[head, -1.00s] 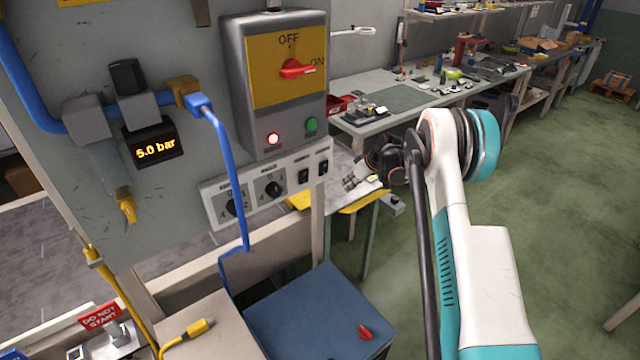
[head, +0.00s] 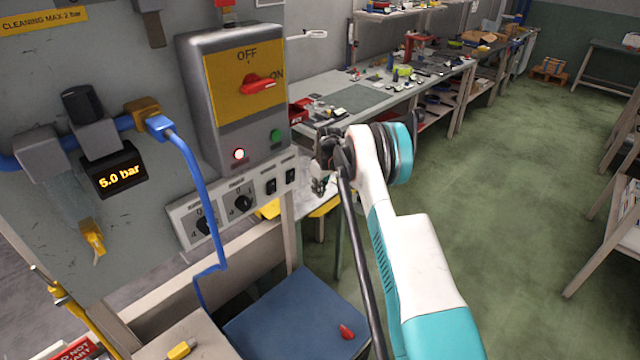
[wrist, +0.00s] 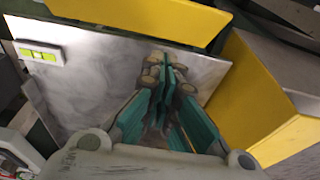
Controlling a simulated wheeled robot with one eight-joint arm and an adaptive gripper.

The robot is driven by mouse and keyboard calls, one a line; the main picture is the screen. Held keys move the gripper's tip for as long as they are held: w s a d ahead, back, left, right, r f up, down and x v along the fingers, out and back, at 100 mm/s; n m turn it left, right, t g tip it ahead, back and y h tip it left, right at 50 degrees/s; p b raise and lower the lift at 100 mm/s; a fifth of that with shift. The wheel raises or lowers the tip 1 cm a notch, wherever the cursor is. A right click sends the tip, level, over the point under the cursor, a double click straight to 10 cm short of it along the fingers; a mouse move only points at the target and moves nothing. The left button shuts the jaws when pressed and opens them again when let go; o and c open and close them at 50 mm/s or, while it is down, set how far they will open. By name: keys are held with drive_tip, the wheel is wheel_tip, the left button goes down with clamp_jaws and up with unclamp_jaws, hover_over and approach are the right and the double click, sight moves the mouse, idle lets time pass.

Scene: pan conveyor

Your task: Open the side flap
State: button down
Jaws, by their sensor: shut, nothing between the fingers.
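My gripper (wrist: 166,75) is shut and empty in the wrist view, its teal fingers together over a smooth grey metal panel (wrist: 95,85). I cannot tell if the fingertips touch the panel. A yellow edge (wrist: 140,12) runs above the panel, and a yellow block-like part (wrist: 255,95) lies to the right. I cannot tell which of these parts is the side flap. In the head view my gripper (head: 320,186) is small and partly hidden by my arm, just right of the grey switch panel, above a yellow-edged part (head: 325,207).
A grey switch box (head: 232,95) with a red knob stands left of my arm. A blue hose (head: 200,190) hangs down the panel. A blue-topped surface (head: 290,318) with a small red item is below. A workbench (head: 375,105) stands behind.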

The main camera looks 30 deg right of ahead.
sight(321, 208)
drive_tip(key=f, duration=0.1)
drive_tip(key=s+f, duration=0.2)
drive_tip(key=shift+d+f+b, duration=0.2)
drive_tip(key=shift+d+b, duration=0.15)
drive_tip(key=shift+b, duration=0.05)
drive_tip(key=shift+s+d, duration=0.1)
drive_tip(key=shift+s, duration=0.05)
drive_tip(key=shift+s+d+f+t+b, duration=0.15)
drive_tip(key=shift+s+t+b, duration=0.15)
drive_tip(key=shift+t+b, duration=0.35)
